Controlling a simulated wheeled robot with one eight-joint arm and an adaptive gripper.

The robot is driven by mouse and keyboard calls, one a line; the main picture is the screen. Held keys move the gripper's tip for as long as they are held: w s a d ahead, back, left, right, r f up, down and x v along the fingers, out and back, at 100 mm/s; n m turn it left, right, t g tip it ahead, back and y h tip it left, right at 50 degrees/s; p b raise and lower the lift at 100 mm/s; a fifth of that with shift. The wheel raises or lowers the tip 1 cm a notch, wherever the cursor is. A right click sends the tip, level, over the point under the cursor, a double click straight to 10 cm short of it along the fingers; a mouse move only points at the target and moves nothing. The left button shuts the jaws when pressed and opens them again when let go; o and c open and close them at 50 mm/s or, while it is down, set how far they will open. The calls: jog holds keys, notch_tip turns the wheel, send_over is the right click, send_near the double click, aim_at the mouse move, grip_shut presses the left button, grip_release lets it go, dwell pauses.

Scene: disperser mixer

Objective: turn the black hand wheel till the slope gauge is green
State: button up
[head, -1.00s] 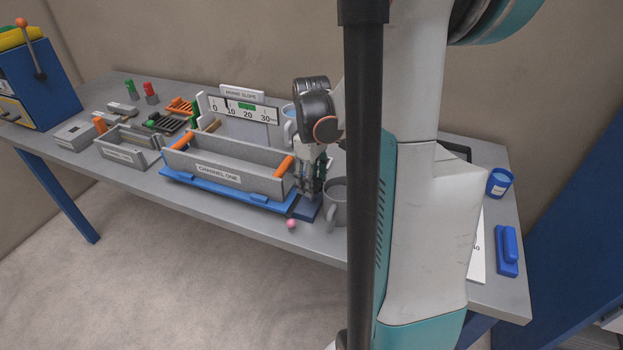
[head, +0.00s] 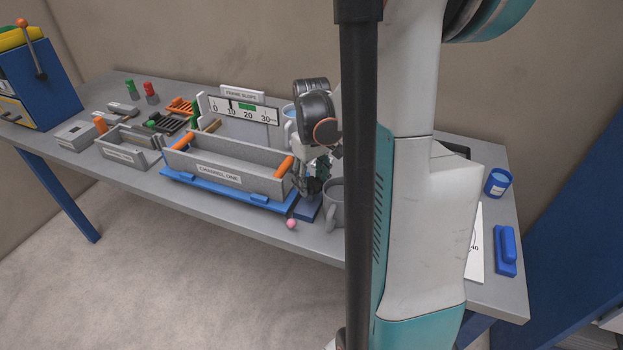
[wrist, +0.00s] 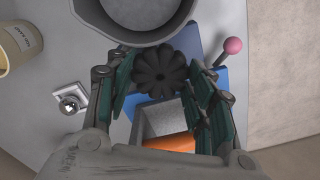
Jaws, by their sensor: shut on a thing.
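The black hand wheel (wrist: 160,72) is a lobed knob in the wrist view, between the two fingers of my gripper (wrist: 160,90). My gripper is shut on it from both sides. In the head view my gripper (head: 314,183) is at the right end of the channel one trough, and it hides the wheel there. The slope gauge (head: 243,110) stands behind the trough, with a scale from 0 to 30. Its green band lies around 20. A dark pointer mark seems to stand near 10, left of the green.
The grey trough (head: 225,177) with orange end bars sits on a blue base (head: 235,194). A pink ball-ended lever (head: 291,223) sticks out at the front. A blue cup (head: 498,182) stands farther right.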

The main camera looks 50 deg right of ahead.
aim_at(312, 183)
jog(key=o, duration=1.1)
jog(key=shift+c, duration=0.2)
notch_tip(312, 183, up, 12)
